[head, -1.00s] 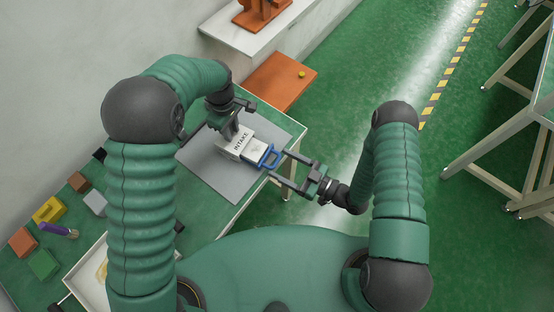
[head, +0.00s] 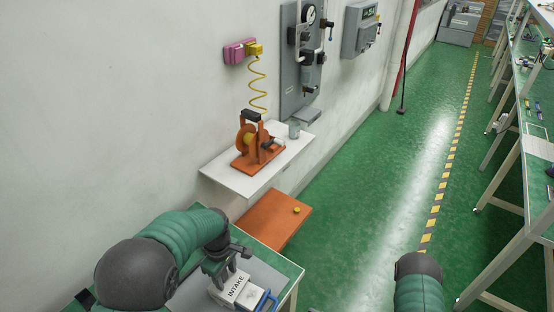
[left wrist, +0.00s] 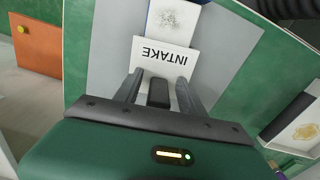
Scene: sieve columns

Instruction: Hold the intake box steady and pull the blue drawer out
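The white intake box (head: 236,287), lettered INTAKE, sits on a grey mat at the bottom of the head view. It also shows in the left wrist view (left wrist: 163,58). My left gripper (head: 225,272) is at the box's rear; in the left wrist view its fingers (left wrist: 160,92) are on either side of the box's narrow back part and look closed on it. The blue drawer's handle (head: 269,300) shows at the box's front, cut by the frame edge. The drawer's pale inside (left wrist: 174,17), with grey specks, sticks out past the box. My right gripper is out of view.
The grey mat (left wrist: 105,45) lies on a green table (head: 284,267). Behind it are an orange board (head: 275,222) with a yellow knob and a white shelf (head: 215,170) bearing an orange reel device (head: 257,150). Green floor is open to the right.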

